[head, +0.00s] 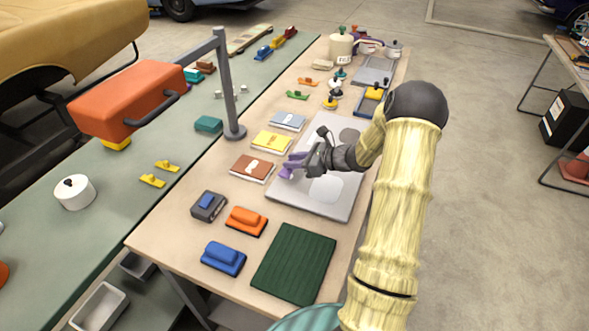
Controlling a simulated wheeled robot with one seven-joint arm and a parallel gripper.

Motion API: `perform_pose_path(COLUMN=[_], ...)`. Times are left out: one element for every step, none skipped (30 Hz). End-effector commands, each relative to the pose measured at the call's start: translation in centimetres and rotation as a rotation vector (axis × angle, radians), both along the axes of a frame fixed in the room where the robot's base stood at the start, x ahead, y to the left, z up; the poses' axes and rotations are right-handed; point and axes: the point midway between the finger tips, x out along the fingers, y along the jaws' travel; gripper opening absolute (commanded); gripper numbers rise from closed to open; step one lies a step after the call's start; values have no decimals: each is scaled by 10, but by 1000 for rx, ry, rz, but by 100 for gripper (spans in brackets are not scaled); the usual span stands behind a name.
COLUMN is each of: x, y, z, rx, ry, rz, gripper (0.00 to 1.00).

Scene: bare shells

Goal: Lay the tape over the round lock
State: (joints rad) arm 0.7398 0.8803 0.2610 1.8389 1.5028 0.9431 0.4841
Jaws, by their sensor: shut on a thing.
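My gripper (303,164) is shut on a small purple object (289,169), low over the left part of a grey board (313,207) on the wooden table. The fingers hide part of the purple object. I cannot tell whether it is the tape, or whether it touches the board. The board carries a pale rounded patch (325,190) just right of and below the gripper, and another pale patch (349,137) farther back, partly behind my arm. I cannot make out for certain which thing is the round lock.
Brown (253,168), yellow (271,141) and blue-grey (288,121) books lie left of the board. A dark grey device (209,206), an orange block (246,221), a blue block (223,258) and a green mat (293,264) lie nearer. A grey post (229,95) stands at the table's left edge.

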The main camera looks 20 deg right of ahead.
Motion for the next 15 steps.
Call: perform_pose_path(x=[0,0,0,0,0,0,0,0,0,0,0,0,0,0,0], y=[0,0,0,0,0,0,0,0,0,0,-1,-1,-1,-1,-1], z=[0,0,1,0,0,-2,-4,-7,-13,-17,-22,-27,-31,-33,-36], rx=[-1,0,-1,0,0,1,1,1,2,3,3,3,3,2,1], ry=[-1,0,-1,0,0,1,1,1,2,3,2,1,2,1,0], rz=[0,0,0,0,0,0,-1,-1,-1,-2,-2,-1,-2,-2,-1], gripper=[5,5,5,5,5,5,5,5,5,5,5,5,5,5,5])
